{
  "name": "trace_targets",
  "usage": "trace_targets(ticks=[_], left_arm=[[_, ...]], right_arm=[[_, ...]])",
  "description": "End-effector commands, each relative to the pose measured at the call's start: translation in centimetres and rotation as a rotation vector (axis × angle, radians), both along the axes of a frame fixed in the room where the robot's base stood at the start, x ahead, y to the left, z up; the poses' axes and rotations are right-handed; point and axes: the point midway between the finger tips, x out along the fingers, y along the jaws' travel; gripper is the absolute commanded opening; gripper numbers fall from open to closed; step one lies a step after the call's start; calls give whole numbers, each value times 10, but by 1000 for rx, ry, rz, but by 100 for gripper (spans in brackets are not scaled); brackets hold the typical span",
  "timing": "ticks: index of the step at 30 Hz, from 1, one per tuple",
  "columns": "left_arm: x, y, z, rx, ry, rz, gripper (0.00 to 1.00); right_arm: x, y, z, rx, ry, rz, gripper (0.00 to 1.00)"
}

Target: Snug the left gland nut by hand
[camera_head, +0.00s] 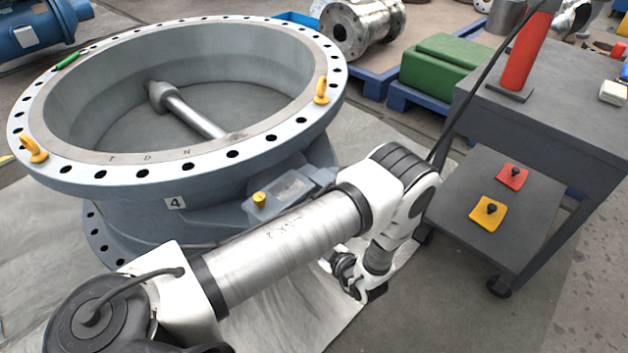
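The large grey butterfly valve body (190,170) lies flat with its flange up, a shaft (195,115) crossing its bore. On its near right side is a grey housing (285,188) with a small yellow cap (259,199). I cannot make out any gland nut; my arm covers part of that side. My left arm comes in from the lower left and bends down at the elbow. My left gripper (362,285) is low, right of the valve and apart from the housing. It is small and partly turned away, so its finger opening is unclear. My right gripper is not in view.
A dark cart (540,125) stands at right, with a red cone-shaped object (523,55) on top and red (512,177) and yellow (489,212) knobbed pieces on its lower shelf. Yellow lifting eyes (321,90) stick up from the flange. Floor between valve and cart is narrow.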

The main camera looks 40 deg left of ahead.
Motion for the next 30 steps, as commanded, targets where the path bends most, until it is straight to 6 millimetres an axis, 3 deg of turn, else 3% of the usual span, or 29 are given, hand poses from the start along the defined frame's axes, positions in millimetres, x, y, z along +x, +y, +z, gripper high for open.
trace_targets(ticks=[5, 13, 14, 15, 25, 30], left_arm=[[1, 0, 1, 7, 121, 0, 0], [1, 0, 0, 9, 132, -1, 0], [1, 0, 0, 9, 132, -1, 38], [1, 0, 0, 9, 130, -2, 42], [1, 0, -1, 9, 111, 0, 42], [-1, 0, -5, -1, -24, -2, 42]], right_arm=[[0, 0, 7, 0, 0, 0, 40], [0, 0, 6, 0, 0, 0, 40], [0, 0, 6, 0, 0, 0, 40], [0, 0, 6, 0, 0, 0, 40], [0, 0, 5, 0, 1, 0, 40], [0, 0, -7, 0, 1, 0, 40]])
